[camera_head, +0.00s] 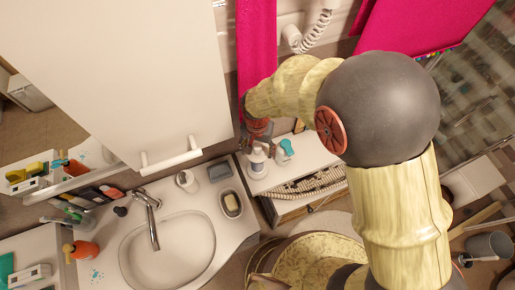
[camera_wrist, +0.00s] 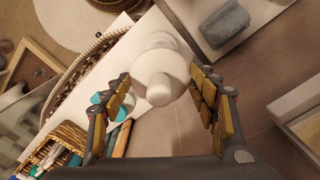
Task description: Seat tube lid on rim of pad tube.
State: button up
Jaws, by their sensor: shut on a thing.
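My gripper (camera_wrist: 164,82) has its two padded fingers on either side of a white round piece with a knob, which looks like the tube lid (camera_wrist: 158,88). It is shut on this lid. A white body that looks like the pad tube (camera_wrist: 158,42) shows just beyond the lid, partly hidden by it. In the head view the white tube (camera_head: 257,165) stands upright near the left end of the white cabinet top, below my gripper (camera_head: 259,138). I cannot tell whether lid and rim touch.
A teal-topped bottle (camera_head: 285,150) stands close to the right of the tube. A wicker basket drawer (camera_head: 308,184) is in the cabinet front. The washbasin (camera_head: 170,250) and a soap dish (camera_head: 231,204) lie to the left. Pink towels (camera_head: 256,50) hang behind.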

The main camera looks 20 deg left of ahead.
aim_at(257, 146)
jog(key=shift+f+b, duration=0.3)
jog(key=shift+f, duration=0.2)
jog(key=o, duration=1.2)
notch_tip(257, 146, up, 12)
jog(key=shift+r, duration=0.1)
dwell(0.3)
